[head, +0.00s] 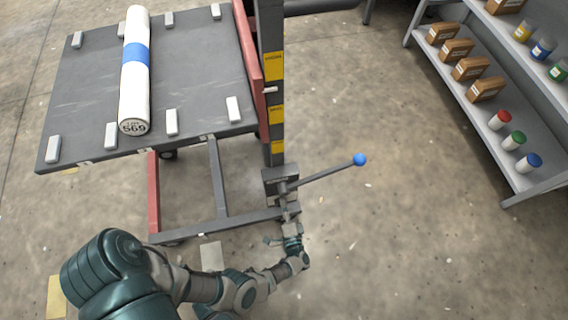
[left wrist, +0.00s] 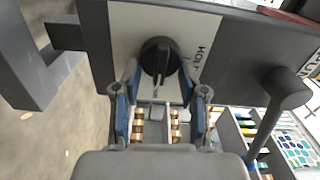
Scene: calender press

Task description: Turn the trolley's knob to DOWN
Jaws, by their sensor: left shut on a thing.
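The trolley (head: 85,100) stands at the upper left in the head view, with a dark platform and a mast on its right side. Its knob (left wrist: 158,55) is black and round, on a pale plate in the left wrist view. Part of a label, seemingly starting "HO", is legible right of it; I see no DOWN mark and cannot tell the setting. My left gripper (left wrist: 160,98) is shut on the knob, with a blue-padded finger on each side. It also shows at the mast's foot in the head view (head: 291,228). My right gripper is not in view.
A lever with a blue ball (head: 360,159) sticks out rightward just above my left gripper. A white roll with a blue band (head: 135,85) lies on the platform between grey blocks. Shelves (head: 480,115) with boxes and jars stand at right. The floor between is clear.

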